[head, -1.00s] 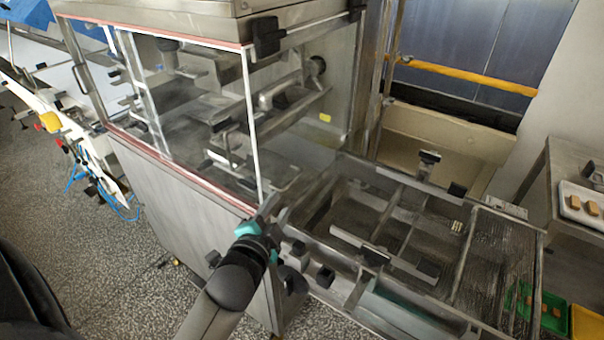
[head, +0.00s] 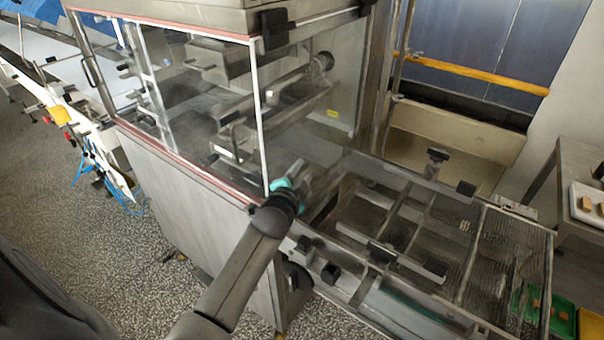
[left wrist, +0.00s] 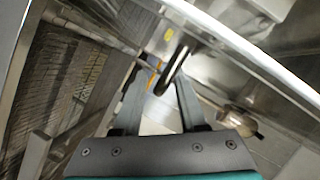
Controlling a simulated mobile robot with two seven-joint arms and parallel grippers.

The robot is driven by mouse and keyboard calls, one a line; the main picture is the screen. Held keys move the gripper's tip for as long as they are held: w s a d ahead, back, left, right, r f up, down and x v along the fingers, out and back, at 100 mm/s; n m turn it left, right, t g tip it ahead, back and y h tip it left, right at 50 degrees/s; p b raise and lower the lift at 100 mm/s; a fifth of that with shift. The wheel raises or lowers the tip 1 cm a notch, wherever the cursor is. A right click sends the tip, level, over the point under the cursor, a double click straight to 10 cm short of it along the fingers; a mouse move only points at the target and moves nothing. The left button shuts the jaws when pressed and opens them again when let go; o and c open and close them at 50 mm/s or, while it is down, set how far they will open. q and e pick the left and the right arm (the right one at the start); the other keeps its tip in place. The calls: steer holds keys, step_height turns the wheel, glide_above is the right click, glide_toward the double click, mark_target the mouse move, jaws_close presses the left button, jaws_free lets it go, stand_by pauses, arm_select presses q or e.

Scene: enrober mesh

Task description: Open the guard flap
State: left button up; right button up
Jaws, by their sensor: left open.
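The machine's clear guard panels show in the head view, with a front pane (head: 185,95) edged in red and a clear end side (head: 315,100) at its right. I cannot tell for sure which one is the flap. My left gripper (head: 297,177) is at the lower front corner of this enclosure, above the near end of the mesh conveyor. In the left wrist view my left gripper (left wrist: 160,85) is open. A dark bar like a handle (left wrist: 174,68) shows between its fingertips; I cannot tell whether they touch it. My right gripper is not in view.
The mesh conveyor (head: 505,255) with its metal frame extends right from the enclosure.

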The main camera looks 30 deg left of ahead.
arm_select(q)
steer(key=shift+w, duration=0.15)
jaws_close()
stand_by(0.4)
steer(key=shift+f, duration=0.15)
stand_by(0.9)
